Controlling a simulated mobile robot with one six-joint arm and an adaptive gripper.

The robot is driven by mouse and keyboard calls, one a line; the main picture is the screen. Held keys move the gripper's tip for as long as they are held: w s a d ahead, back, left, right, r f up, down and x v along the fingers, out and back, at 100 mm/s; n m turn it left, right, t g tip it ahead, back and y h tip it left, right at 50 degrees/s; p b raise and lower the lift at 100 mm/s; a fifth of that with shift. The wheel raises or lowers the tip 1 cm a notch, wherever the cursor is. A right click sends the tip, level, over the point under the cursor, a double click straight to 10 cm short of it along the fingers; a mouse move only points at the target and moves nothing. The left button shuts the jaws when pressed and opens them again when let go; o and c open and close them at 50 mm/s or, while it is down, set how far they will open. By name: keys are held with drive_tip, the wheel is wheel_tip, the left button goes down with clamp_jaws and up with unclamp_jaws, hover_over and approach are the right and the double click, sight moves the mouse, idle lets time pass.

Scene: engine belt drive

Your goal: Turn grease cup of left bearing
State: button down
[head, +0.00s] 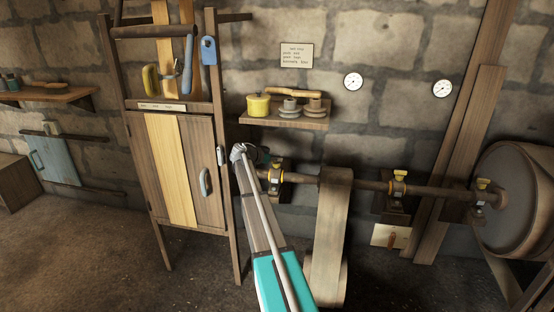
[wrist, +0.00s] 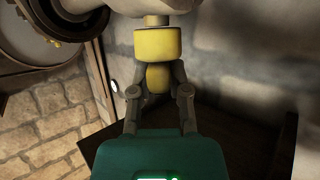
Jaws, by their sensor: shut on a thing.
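The left bearing (head: 276,188) sits on the shaft near the middle of the head view, with yellow parts on it. The end of my arm reaches it from the left. In the wrist view, my gripper (wrist: 159,92) has its two fingers on either side of a rounded yellow grease cup (wrist: 158,77) and is shut on it. A larger yellow block (wrist: 158,43) shows just above the cup in that picture. In the head view, my arm hides most of the gripper, and the grip itself cannot be made out there.
A shaft (head: 365,184) runs right to another bearing (head: 398,188) with a yellow top. A broad belt (head: 330,235) hangs just right of my arm. A shelf (head: 285,119) with pots is above. A tall wooden cabinet (head: 203,150) stands close on the left.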

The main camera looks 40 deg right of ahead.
drive_tip(key=shift+a, duration=0.15)
drive_tip(key=c, duration=0.6)
unclamp_jaws()
drive_tip(key=shift+n+t, duration=0.5)
drive_tip(key=shift+t, duration=0.1)
